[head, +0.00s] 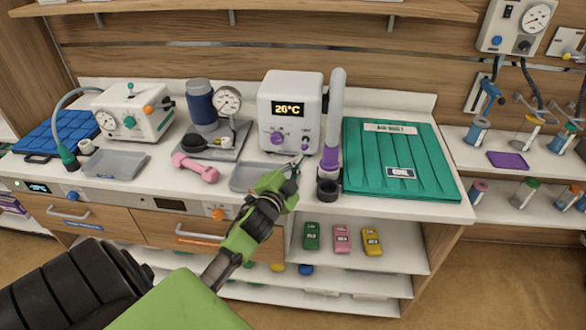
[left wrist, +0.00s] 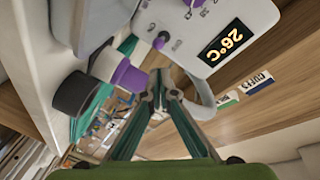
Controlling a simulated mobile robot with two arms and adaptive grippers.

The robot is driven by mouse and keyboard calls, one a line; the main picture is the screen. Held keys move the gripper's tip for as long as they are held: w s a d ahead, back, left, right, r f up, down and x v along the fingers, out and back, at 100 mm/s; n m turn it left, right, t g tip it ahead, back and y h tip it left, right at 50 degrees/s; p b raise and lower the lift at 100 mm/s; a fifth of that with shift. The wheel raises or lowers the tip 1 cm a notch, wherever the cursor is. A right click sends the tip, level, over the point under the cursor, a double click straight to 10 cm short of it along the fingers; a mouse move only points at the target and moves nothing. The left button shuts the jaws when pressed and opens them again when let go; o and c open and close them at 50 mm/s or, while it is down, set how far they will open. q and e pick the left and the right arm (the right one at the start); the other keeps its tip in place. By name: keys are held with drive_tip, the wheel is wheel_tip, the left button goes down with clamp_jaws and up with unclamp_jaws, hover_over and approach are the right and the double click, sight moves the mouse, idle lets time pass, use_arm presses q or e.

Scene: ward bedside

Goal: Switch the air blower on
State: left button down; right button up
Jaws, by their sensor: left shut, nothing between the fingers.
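The air blower (head: 290,95) is a white box on the counter with a lit display (head: 288,108) reading 26°C. A purple dial (head: 278,138) and smaller controls are on its front. A grey hose with a purple collar (head: 330,158) runs down its right side into a dark cup (head: 327,188). My left gripper (head: 297,165) is shut and empty, just in front of the blower's lower right front. In the left wrist view the blower (left wrist: 215,45) appears upside down, with a small purple knob (left wrist: 160,40) just beyond the shut fingertips (left wrist: 160,76). Contact cannot be told. My right gripper is not visible.
A grey tray (head: 243,183) lies in front of the blower. A green mat (head: 440,165) is to its right. A gauge pump (head: 200,105), pink dumbbell (head: 195,168) and another white device (head: 133,108) stand left. Small coloured items (head: 341,239) sit on the shelf below.

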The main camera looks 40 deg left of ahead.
use_arm(q)
drive_tip(key=shift+v, duration=1.85)
drive_tip(key=s+d+f+n+g+h, duration=0.2)
drive_tip(key=s+d+f+n+g, duration=0.2)
drive_tip(key=s+d+f+g, duration=0.5)
drive_tip(key=s+d+f+n+g+h, duration=0.1)
drive_tip(key=s+d+f+g+h, duration=0.15)
drive_tip(key=s+d, duration=0.55)
drive_tip(key=s+d+f+g+h, duration=0.1)
drive_tip(key=s+d+f+g, duration=0.3)
drive_tip(key=s, duration=0.8)
wheel_tip(320, 180, down, 25)
drive_tip(key=s+t, duration=0.1)
drive_tip(key=s, duration=0.1)
drive_tip(key=s+a+f+g+b, duration=0.1)
drive_tip(key=s+a+f, duration=0.1)
drive_tip(key=s+f, duration=1.5)
drive_tip(key=shift+a+f+y+b, duration=0.25)
drive_tip(key=shift+y+b, duration=0.1)
